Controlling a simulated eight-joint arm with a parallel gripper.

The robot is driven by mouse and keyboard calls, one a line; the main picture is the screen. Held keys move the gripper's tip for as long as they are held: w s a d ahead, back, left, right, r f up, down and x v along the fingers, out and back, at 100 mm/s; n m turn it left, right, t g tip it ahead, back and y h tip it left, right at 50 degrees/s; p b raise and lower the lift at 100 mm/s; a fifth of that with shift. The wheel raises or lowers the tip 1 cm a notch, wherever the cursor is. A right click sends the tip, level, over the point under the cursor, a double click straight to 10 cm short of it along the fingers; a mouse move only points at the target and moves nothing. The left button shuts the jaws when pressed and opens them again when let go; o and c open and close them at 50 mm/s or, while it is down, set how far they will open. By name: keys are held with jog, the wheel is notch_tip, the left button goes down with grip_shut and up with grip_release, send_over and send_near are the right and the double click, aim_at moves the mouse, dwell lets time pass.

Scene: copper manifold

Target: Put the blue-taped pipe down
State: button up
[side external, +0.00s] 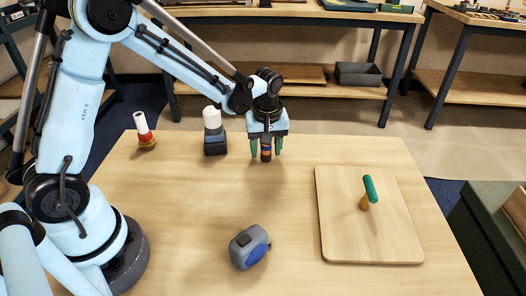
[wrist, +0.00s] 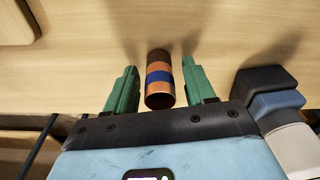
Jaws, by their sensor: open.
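The blue-taped pipe (side external: 266,150) is a short copper tube with a blue band and a dark far end. It stands at the back middle of the wooden table. In the wrist view the pipe (wrist: 159,78) lies between the two green fingers, with a gap on each side. My gripper (side external: 266,147) is open around the pipe, and its fingers also show in the wrist view (wrist: 157,82). The pipe's upper end is hidden by my gripper in the side view; whether its lower end touches the table is hard to tell.
A grey-and-white bottle-like tool (side external: 214,138) stands close left of my gripper. A red-and-white item (side external: 144,130) is farther left. A blue-grey tape measure (side external: 249,247) lies at the front. A wooden board (side external: 340,235) with a green-topped peg (side external: 369,190) is at right. The table middle is clear.

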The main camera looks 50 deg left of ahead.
jog(key=r, duration=0.7)
jog(key=d+r, duration=0.1)
jog(key=r, duration=0.3)
jog(key=shift+s+d+r, duration=0.1)
jog(key=shift+s+r, duration=0.2)
jog(key=shift+s, duration=0.1)
jog(key=s+r+m+t+h, duration=0.1)
jog(key=s+m+t, duration=0.5)
jog(key=s+m, duration=0.5)
jog(key=shift+s+d+r, duration=0.15)
jog(key=shift+s+d, duration=0.05)
jog(key=shift+s, duration=0.7)
